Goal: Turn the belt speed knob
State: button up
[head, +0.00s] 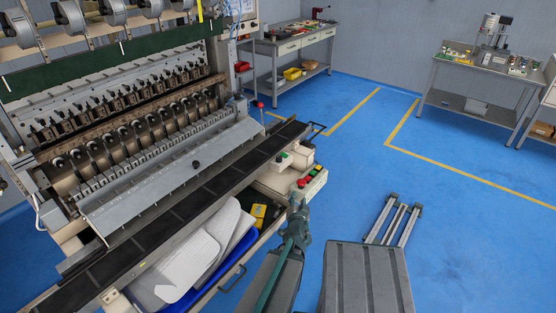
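The coil winder's dark conveyor belt (185,200) runs along the machine's front from lower left to upper right. A small cream control box (300,155) sits at the belt's far right end, with a green button and a small dark part on it. Below it is a cream panel (290,182) with red, yellow and green buttons. I cannot tell which small part is the belt speed knob. My gripper (298,199) is just in front of this panel, below the coloured buttons. It looks apart from the controls, and its fingers are too small to read.
An open drawer (225,284) under the belt holds white sheets, a blue item and a yellow box (258,212). A red ball-topped lever (260,105) stands behind the belt. Workbenches (290,42) stand at the back. The blue floor (370,165) to the right is mostly clear.

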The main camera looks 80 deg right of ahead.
aim_at(279, 159)
jog(key=w+r+n+t+h+p, duration=0.1)
jog(key=w+r+n+t+h, duration=0.1)
jog(key=w+r+n+t, duration=0.55)
jog(key=d+g+p, duration=0.1)
jog(key=d, duration=0.2)
jog(key=w+d+r+n+g+p, duration=0.1)
jog(key=d, duration=0.3)
jog(key=d+r+n+g+p, duration=0.1)
jog(key=d, duration=0.2)
jog(key=shift+w+d+r, duration=0.15)
jog(key=shift+d+r, duration=0.05)
jog(key=shift+d, duration=0.2)
jog(key=shift+f, duration=0.1)
grip_shut()
